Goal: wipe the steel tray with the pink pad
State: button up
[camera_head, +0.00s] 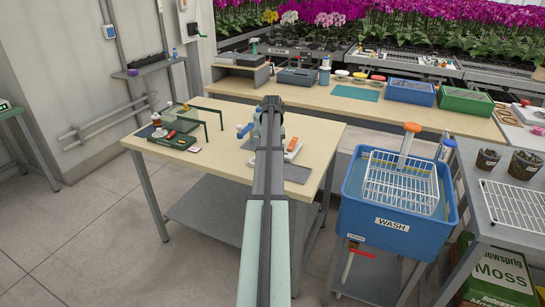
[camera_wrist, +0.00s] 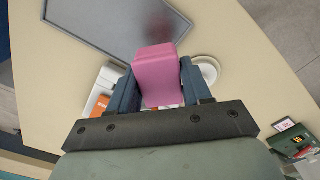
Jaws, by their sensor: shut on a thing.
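The pink pad (camera_wrist: 160,72) is held between the two dark blue fingers of my gripper (camera_wrist: 158,88) in the wrist view. The steel tray (camera_wrist: 85,22) is a grey, rimmed rectangle at the top of the wrist view, beyond the pad. A dark reddish smear (camera_wrist: 158,27) shows on its surface. The pad overlaps the tray's near edge in the picture; I cannot tell whether they touch. In the head view the tray (camera_head: 297,174) shows partly at the table's near edge. My arm hides the pad there.
A white round dish (camera_wrist: 208,69) and a white holder with an orange item (camera_wrist: 103,104) lie close beside my gripper. The wooden table (camera_head: 225,119) also bears green frames on the left. A blue WASH tub (camera_head: 385,228) with a white rack stands to the right.

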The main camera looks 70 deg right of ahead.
jog(key=shift+r, duration=1.45)
